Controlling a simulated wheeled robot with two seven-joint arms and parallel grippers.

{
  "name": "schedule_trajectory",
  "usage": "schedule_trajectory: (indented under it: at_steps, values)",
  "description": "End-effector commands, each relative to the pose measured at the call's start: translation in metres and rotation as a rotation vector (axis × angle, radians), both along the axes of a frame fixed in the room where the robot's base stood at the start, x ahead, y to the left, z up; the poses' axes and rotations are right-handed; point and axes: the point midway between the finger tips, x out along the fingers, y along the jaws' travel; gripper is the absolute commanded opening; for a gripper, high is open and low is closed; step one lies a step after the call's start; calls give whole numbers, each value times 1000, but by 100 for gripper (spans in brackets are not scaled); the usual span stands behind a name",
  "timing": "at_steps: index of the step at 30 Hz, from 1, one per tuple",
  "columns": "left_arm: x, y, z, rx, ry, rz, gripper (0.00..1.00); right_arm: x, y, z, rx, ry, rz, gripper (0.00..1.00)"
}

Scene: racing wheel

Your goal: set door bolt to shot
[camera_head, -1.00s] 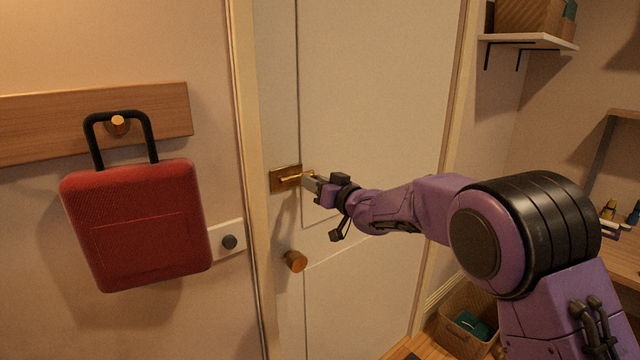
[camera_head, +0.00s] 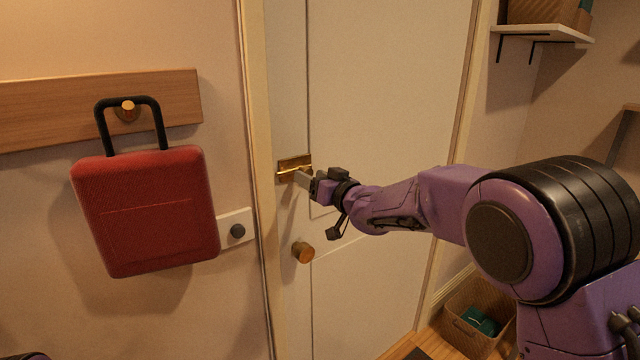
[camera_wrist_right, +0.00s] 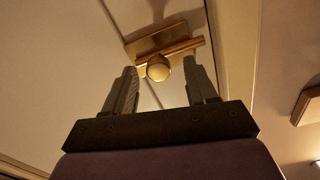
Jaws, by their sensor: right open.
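The brass door bolt (camera_head: 293,166) is a plate with a horizontal bar on the white door, near its left edge. My right gripper (camera_head: 303,178) is at the bolt, just below and right of the plate. In the right wrist view the bolt's bar (camera_wrist_right: 172,50) and round knob (camera_wrist_right: 158,68) show beyond the fingertips. My right gripper (camera_wrist_right: 165,82) is open there, its two fingers apart with the knob between or just past their tips. I cannot tell whether they touch it. My left gripper is not in view.
A brass door knob (camera_head: 303,252) sits below the bolt. A red bag (camera_head: 148,212) hangs from a peg on a wooden wall rail (camera_head: 60,105), left of the door. A switch plate (camera_head: 236,229) is beside it. A basket (camera_head: 478,318) stands on the floor at right.

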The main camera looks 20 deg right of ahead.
Motion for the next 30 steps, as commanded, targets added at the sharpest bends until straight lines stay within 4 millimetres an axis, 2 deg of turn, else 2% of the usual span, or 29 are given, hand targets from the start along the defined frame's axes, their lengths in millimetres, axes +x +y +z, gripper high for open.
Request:
schedule_trajectory:
  at_steps: [6, 12, 17, 30]
  values:
    - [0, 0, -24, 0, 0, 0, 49, -49, -16, -3, 3, -4, 0, 57]
    - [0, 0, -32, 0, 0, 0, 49, -83, -27, -1, 1, -3, 2, 57]
    - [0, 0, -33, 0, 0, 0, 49, -92, -29, 0, 0, -2, 4, 57]
    - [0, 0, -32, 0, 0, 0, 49, -91, -30, 4, -26, -33, -1, 57]
